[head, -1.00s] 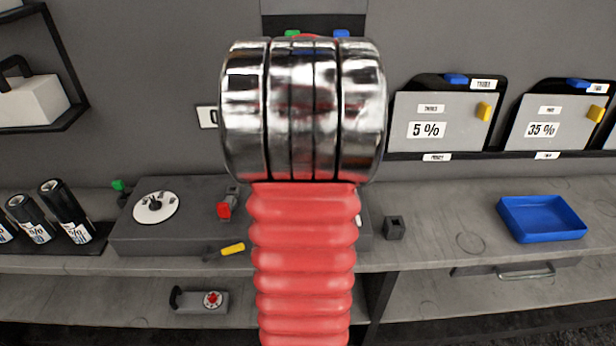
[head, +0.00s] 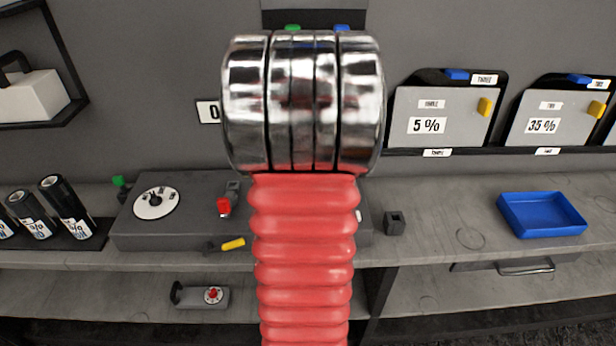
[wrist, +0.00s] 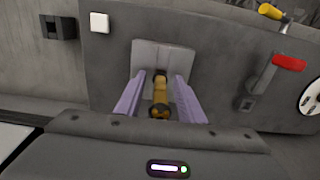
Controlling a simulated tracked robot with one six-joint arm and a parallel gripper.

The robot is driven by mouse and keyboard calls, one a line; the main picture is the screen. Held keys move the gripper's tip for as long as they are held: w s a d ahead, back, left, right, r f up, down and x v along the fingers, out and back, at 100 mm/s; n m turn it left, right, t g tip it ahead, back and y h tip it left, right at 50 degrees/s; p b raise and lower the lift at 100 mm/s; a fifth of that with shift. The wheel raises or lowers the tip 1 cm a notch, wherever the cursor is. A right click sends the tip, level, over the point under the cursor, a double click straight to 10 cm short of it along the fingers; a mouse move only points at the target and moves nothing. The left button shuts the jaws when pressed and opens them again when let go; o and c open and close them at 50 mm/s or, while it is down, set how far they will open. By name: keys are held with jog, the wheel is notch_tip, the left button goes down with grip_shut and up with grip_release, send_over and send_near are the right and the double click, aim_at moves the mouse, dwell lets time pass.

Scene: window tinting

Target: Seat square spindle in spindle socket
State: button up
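In the wrist view my gripper (wrist: 160,78) has two purple fingers standing apart, reaching towards a grey box. A brass-coloured piece (wrist: 160,92) with a dark near end lies between them, likely the square spindle. I cannot tell whether the fingers touch it. A pale grey square plate (wrist: 150,50) is just beyond the fingertips, against the box front. I cannot make out a socket opening; the brass piece and fingers cover the plate's lower middle. In the head view my arm hides the gripper, the brass piece and the plate.
The grey box (head: 150,225) on the bench has a white dial (head: 156,203) and a red-tipped lever (head: 224,206). A small dark block (head: 395,223) stands beside it. A blue tray (head: 540,216) is further right. Dark rolls (head: 65,206) stand left.

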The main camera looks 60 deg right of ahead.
jog(key=shift+r, duration=0.1)
notch_tip(320, 180, up, 14)
jog(key=shift+f, duration=0.2)
dwell(0.5)
dwell(1.0)
jog(key=w+a+n+t+h, duration=0.1)
jog(key=w+a+n, duration=0.3)
jog(key=a, duration=0.7)
jog(key=w+a+n+t, duration=0.1)
jog(key=w+a+n, duration=0.1)
jog(key=w+a, duration=0.75)
jog(key=s+a+f+n+t, duration=0.1)
jog(key=s+a+f+n, duration=0.1)
jog(key=a, duration=0.9)
jog(key=s+a+f+n+t+y, duration=0.1)
jog(key=s+a+f+n+t, duration=0.1)
jog(key=a, duration=1)
jog(key=shift+s+f+n+t, duration=0.3)
jog(key=shift+s+f+n, duration=0.45)
jog(key=shift+s+n, duration=0.45)
